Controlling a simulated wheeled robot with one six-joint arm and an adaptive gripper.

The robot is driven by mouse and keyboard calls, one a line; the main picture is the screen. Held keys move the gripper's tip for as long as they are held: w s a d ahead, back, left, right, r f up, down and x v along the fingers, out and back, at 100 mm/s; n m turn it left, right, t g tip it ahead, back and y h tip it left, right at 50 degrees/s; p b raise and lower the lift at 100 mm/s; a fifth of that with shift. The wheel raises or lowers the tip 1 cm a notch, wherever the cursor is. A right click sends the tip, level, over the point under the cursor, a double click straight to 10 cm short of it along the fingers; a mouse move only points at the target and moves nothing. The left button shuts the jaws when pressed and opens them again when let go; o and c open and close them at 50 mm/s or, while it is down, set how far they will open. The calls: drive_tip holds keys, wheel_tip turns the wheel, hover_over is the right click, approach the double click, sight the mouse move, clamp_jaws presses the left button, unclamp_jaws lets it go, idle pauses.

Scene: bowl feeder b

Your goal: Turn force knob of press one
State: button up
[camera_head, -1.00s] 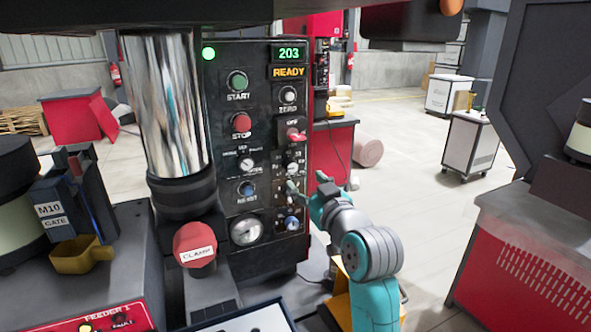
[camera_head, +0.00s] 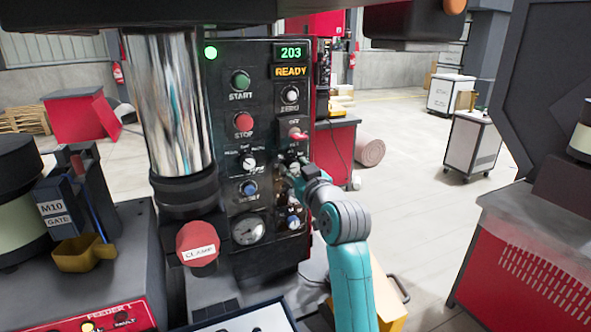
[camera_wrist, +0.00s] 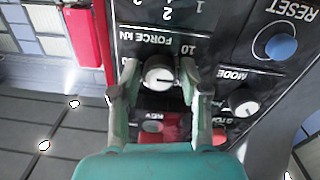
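The force knob (camera_wrist: 159,72) is a round pale knob on the black press panel, under the upside-down FORCE kN label in the wrist view. My gripper (camera_wrist: 158,66) is open, with one finger on each side of the knob. Narrow gaps seem to remain between fingers and knob, but contact cannot be told for sure. In the head view my gripper (camera_head: 291,168) is at the right side of the press panel (camera_head: 268,135) and hides the force knob. The panel display reads 203 and READY.
The red clamp knob (camera_head: 197,243) stands left of the panel's lower part. Open floor lies right of the press.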

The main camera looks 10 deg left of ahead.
clamp_jaws()
drive_tip(key=shift+m, duration=0.3)
drive_tip(key=m, duration=0.4)
drive_tip(key=shift+m, duration=2)
drive_tip(key=o, duration=0.5)
unclamp_jaws()
drive_tip(key=shift+o, duration=0.2)
